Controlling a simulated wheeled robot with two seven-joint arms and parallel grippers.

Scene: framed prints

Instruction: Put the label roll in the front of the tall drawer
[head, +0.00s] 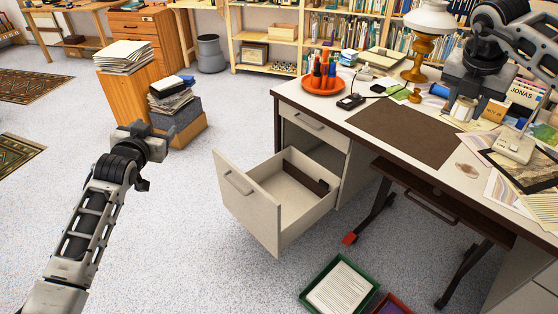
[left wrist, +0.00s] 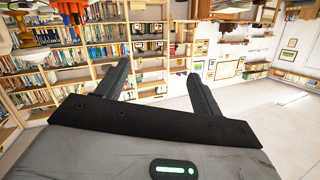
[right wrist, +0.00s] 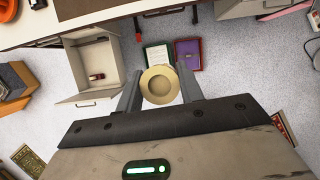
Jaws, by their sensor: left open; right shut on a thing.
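My right gripper (head: 464,98) is shut on a round cream roll with a hollow centre, which I take to be the label roll (right wrist: 159,85). In the head view it shows as a pale cylinder (head: 463,109) over the cluttered right side of the desk. The tall drawer (head: 247,201) is pulled out below the desk's left end. It holds a dark brown strip (head: 305,177) across its inside. The right wrist view also shows a small red and dark thing (right wrist: 97,77) in the drawer (right wrist: 88,98). My left gripper (left wrist: 158,70) is open and empty, left of the drawer.
The desk (head: 375,95) carries an orange pen tray (head: 323,87), a dark mat (head: 408,134), a lamp (head: 425,45) and papers. A green tray (head: 316,306) with paper and a purple tray (head: 392,305) lie on the floor. Clear floor surrounds the drawer's left side.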

